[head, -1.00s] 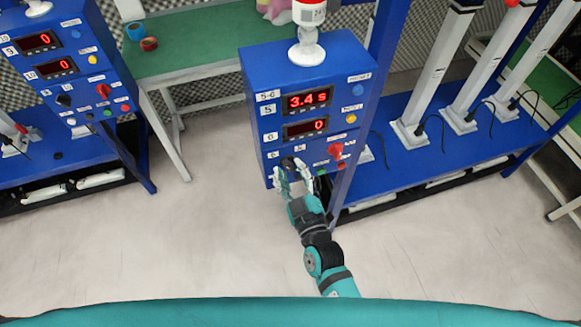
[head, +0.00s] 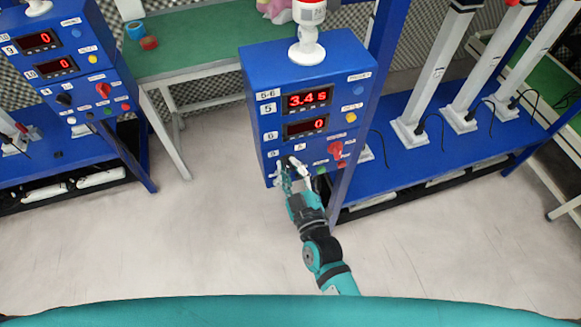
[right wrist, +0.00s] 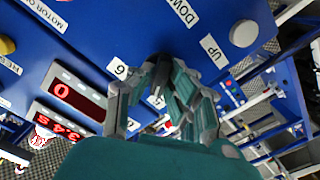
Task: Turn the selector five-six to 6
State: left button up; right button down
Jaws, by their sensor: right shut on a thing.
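The blue control box (head: 315,95) tagged 5-6 stands in the middle of the head view. Its upper display (head: 307,100) reads 3.4 s and its lower display (head: 306,126) reads 0. The dark selector (head: 285,161) is low on the panel, mostly hidden by my fingers. My right gripper (head: 294,172) is shut on it. In the right wrist view the fingers (right wrist: 165,100) are at the panel, close to the label 6 (right wrist: 120,71). I cannot tell which number the selector points to. My left gripper is not in view.
A red knob (head: 335,150) and a green button (head: 321,169) sit just right of my gripper. A yellow button (head: 351,117) is higher up. A similar blue box (head: 70,60) stands at the left. The floor (head: 190,240) in front is clear.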

jog(key=shift+m, duration=0.3)
jog(key=shift+m+p, duration=0.5)
jog(key=shift+m, duration=0.5)
jog(key=m, duration=0.2)
jog(key=shift+m+p, duration=0.3)
jog(key=m, duration=0.3)
jog(key=shift+d+m, duration=0.1)
jog(key=shift+m, duration=1.7)
jog(key=c, duration=1.3)
grip_release()
jog(key=shift+c, duration=0.2)
